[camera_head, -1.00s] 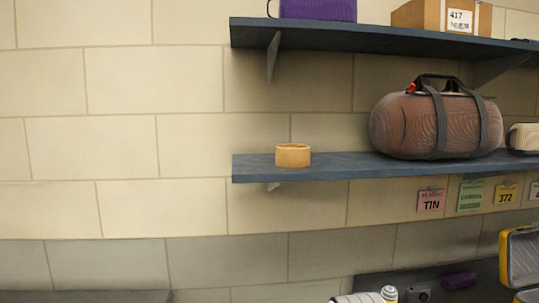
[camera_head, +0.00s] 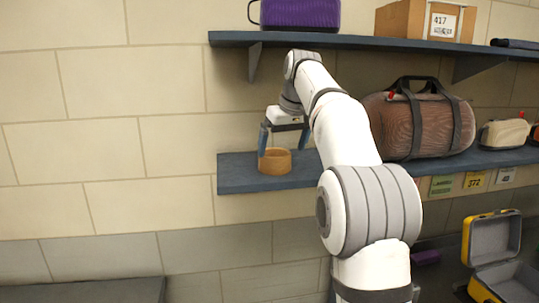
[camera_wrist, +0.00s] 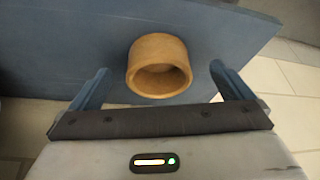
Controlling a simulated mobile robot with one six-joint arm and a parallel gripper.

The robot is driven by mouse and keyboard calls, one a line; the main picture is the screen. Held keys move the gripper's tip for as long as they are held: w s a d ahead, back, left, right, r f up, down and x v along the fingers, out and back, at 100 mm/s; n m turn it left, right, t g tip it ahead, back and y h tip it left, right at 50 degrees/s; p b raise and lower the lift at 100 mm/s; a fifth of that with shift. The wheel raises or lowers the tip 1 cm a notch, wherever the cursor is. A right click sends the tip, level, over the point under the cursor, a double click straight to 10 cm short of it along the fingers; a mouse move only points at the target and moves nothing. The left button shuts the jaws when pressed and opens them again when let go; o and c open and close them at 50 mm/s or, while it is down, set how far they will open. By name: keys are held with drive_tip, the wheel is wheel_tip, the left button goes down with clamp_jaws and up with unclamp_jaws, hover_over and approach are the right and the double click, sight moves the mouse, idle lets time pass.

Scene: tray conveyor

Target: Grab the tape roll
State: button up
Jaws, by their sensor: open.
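The tape roll (camera_head: 275,162) is a tan ring on the left end of the lower blue shelf. It also shows in the wrist view (camera_wrist: 158,48), near the top middle, with its hollow facing the camera. My gripper (camera_head: 283,150) is at the roll, with its two blue fingers spread apart. In the wrist view the open fingers (camera_wrist: 160,84) stand to the left and right of the roll, with a gap on each side. The roll lies between and slightly beyond them, and nothing is held.
The lower shelf (camera_head: 235,176) also carries a brown duffel bag (camera_head: 425,122) to the right of my arm. The upper shelf (camera_head: 370,41) runs above, with a purple case (camera_head: 300,14) and a cardboard box (camera_head: 425,20). An open yellow case (camera_head: 495,255) is at the lower right.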

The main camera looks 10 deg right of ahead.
sight(277, 154)
drive_tip(key=shift+w+d+r+n, duration=0.1)
drive_tip(key=shift+w+r+n, duration=0.05)
drive_tip(key=shift+w+r, duration=0.35)
drive_tip(key=shift+w+d+r+n, duration=0.15)
drive_tip(key=shift+w+r, duration=0.15)
drive_tip(key=shift+w, duration=0.3)
drive_tip(key=x, duration=0.7)
drive_tip(key=shift+w+a+f, duration=0.1)
drive_tip(key=shift+a+f, duration=0.2)
drive_tip(key=shift+a, duration=0.1)
drive_tip(key=shift+r, duration=0.1)
drive_tip(key=c, duration=1)
drive_tip(key=shift+o, duration=0.2)
